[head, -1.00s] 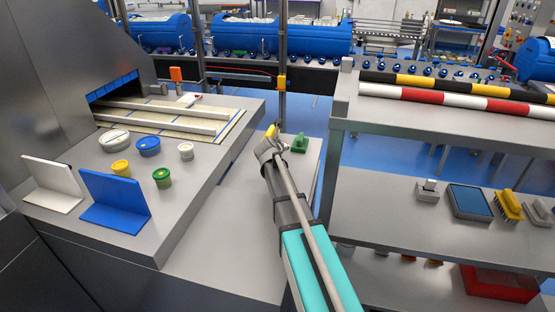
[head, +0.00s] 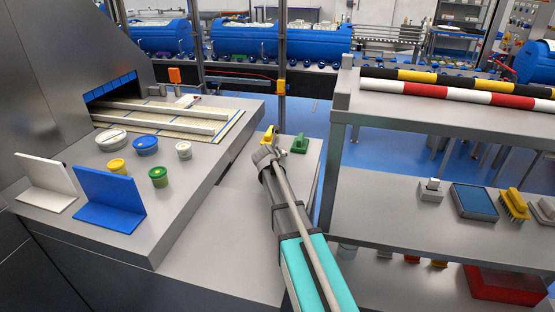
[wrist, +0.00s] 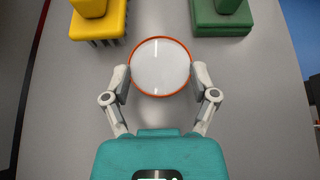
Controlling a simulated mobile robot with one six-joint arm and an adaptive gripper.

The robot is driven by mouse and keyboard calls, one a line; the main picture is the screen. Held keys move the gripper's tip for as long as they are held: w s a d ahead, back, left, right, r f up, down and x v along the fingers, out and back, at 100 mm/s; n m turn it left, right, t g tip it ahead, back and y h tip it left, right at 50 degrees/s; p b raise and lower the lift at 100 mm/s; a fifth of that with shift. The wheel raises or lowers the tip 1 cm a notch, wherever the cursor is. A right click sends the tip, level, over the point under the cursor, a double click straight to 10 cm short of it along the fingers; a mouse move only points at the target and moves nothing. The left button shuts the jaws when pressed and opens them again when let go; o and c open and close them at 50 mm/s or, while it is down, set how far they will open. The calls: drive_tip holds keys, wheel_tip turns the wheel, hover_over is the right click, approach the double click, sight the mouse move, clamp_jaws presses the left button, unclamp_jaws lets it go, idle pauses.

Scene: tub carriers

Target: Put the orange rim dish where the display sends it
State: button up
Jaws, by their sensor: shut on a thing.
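The orange rim dish (wrist: 160,66) is round, with a pale inside and an orange rim, seen from above in the wrist view. My gripper (wrist: 161,76) has its two fingers on opposite sides of the dish, shut on it. Below it is a grey metal surface; I cannot tell whether the dish touches it. In the head view my gripper (head: 266,153) is over the far end of the low grey counter (head: 215,225), and the arm hides the dish. I cannot make out a readable display.
A yellow brush (wrist: 97,22) and a green block (wrist: 221,18) stand just beyond the dish. On the left bench are several bowls and cups, a white stand (head: 45,185) and a blue stand (head: 108,200). A steel shelf (head: 425,205) stands close on the right.

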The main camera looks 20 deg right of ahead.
drive_tip(key=shift+f, duration=0.3)
drive_tip(key=o, duration=1)
drive_tip(key=shift+r, duration=0.1)
drive_tip(key=p+v, duration=0.5)
drive_tip(key=v, duration=0.7)
drive_tip(key=shift+p, duration=0.3)
